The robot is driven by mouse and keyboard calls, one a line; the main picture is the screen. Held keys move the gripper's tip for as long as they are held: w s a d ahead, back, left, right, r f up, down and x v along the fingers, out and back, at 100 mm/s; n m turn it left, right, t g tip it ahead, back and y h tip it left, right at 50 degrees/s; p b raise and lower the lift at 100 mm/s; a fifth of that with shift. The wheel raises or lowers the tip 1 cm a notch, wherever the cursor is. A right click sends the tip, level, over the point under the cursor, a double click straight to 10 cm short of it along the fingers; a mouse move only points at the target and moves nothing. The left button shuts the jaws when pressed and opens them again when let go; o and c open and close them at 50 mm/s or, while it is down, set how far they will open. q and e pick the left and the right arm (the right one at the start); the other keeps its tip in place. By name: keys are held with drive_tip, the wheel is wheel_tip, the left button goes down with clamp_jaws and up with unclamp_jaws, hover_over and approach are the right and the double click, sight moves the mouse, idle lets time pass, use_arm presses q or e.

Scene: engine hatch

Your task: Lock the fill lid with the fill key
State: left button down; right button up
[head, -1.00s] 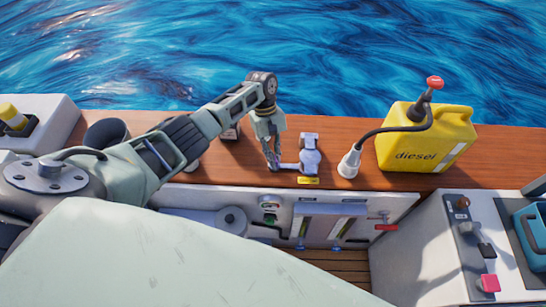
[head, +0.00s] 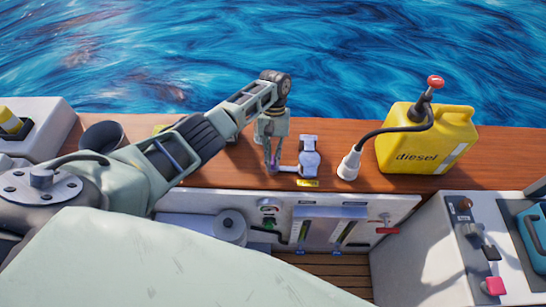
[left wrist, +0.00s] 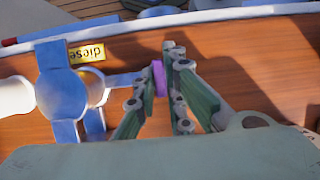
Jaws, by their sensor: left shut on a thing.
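The diesel fill fitting (head: 309,157), with its blue-grey lid, stands on the wooden deck behind a small yellow label (head: 308,183). In the left wrist view it is the round blue-grey body (left wrist: 62,88) with arms, beside the "diesel" label (left wrist: 87,53). A thin grey bar, which looks like the fill key (head: 288,168), reaches from the fitting toward my left gripper (head: 272,163). In the left wrist view my left gripper (left wrist: 153,82) is shut around its purple end (left wrist: 158,76). The fingers hide part of the key. My right gripper is not in view.
A white nozzle (head: 348,166) stands on the deck right of the fitting, with a black hose to the yellow diesel can (head: 430,138). A panel (head: 330,225) with gauges lies below the deck edge. A dark cup (head: 103,136) stands at left. Water lies beyond.

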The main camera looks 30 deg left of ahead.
use_arm(q)
drive_tip(key=shift+s, duration=0.1)
drive_tip(key=c, duration=1.8)
unclamp_jaws()
drive_tip(key=shift+c, duration=0.2)
drive_tip(key=v, duration=1.2)
drive_tip(key=shift+f, duration=0.15)
